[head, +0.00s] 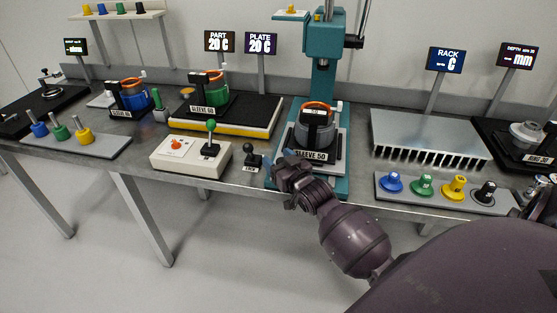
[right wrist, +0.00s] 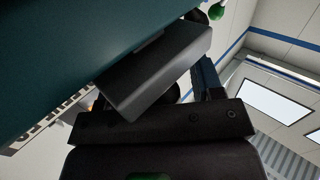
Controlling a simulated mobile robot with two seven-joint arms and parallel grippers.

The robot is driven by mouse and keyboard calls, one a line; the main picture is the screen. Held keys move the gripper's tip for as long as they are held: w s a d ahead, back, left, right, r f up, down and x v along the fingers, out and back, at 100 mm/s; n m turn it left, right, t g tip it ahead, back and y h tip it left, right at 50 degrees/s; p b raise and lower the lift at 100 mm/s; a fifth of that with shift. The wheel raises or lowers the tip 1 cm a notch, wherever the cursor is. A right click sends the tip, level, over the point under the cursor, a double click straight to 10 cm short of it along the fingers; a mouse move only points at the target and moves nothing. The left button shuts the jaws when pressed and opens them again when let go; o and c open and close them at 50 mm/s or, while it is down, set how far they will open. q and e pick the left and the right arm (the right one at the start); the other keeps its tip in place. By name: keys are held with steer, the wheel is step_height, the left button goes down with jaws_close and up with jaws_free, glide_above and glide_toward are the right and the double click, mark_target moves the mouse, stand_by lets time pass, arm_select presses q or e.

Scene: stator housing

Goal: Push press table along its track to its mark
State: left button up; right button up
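The mark cannot be made out. My left gripper is not in view.
A small black lever (head: 252,158) and a cream control box with a green-knobbed joystick (head: 190,158) stand left of the track. A finned metal rack (head: 425,135) and a tray of coloured knobs (head: 430,200) are on the right. The floor in front is clear.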

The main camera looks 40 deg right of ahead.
steer(key=shift+s, duration=0.1)
steer(key=s, duration=1)
steer(key=shift+s+a+p, duration=0.3)
steer(key=shift+a+p, duration=0.1)
steer(key=shift+a, duration=0.05)
steer(key=shift+r, duration=0.1)
